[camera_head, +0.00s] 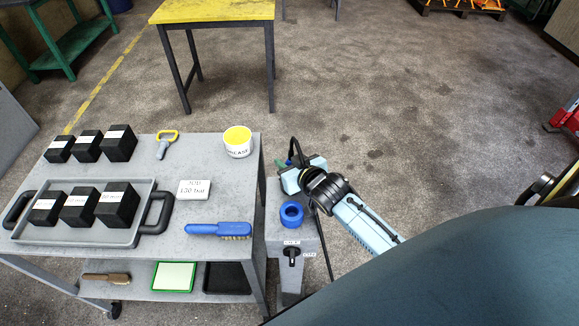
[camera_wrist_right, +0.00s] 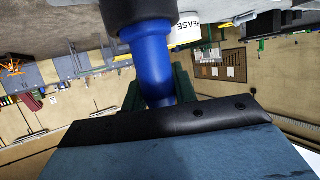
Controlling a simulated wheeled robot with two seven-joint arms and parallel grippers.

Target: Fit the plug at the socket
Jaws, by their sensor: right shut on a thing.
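The socket (camera_head: 291,214) is a round blue collar with a dark opening, on top of a grey pedestal (camera_head: 290,255) right of the trolley. My right gripper (camera_head: 296,156) is beyond the socket in the head view, its wrist hiding most of the jaws. My left gripper is out of view.
A grey trolley (camera_head: 160,180) carries a tray (camera_head: 140,235), black blocks, a blue brush (camera_head: 218,229), a sign (camera_head: 194,188) and a grease tub (camera_head: 238,142). A black cable (camera_head: 325,245) hangs beside the pedestal. A yellow-topped table (camera_head: 215,10) stands behind; floor between is clear.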

